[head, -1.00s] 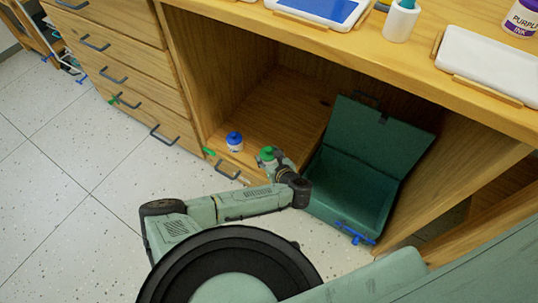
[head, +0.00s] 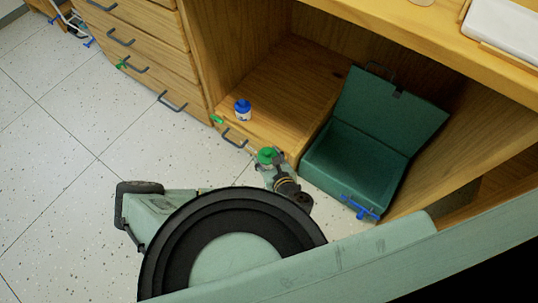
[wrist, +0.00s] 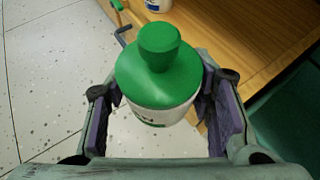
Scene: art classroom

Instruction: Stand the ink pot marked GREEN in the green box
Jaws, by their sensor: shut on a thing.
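The ink pot with a green cap (head: 265,155) is held upright in my gripper (head: 270,164), in front of the open cupboard and left of the green box. In the wrist view the pot (wrist: 158,75) is between the two purple-padded fingers of my gripper (wrist: 165,115); its label is mostly hidden below the cap. The green box (head: 330,190) stands in the cupboard's right part with its lid raised at the back. Its visible inside looks empty. Part of its side shows at the right edge of the wrist view (wrist: 290,115).
A blue-capped ink pot (head: 242,112) stands on the cupboard floor (head: 290,90), behind and left of my gripper. The wooden desk top (head: 400,25) overhangs the cupboard. Drawers (head: 150,50) are at the left. Open speckled floor (head: 60,170) lies at the left.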

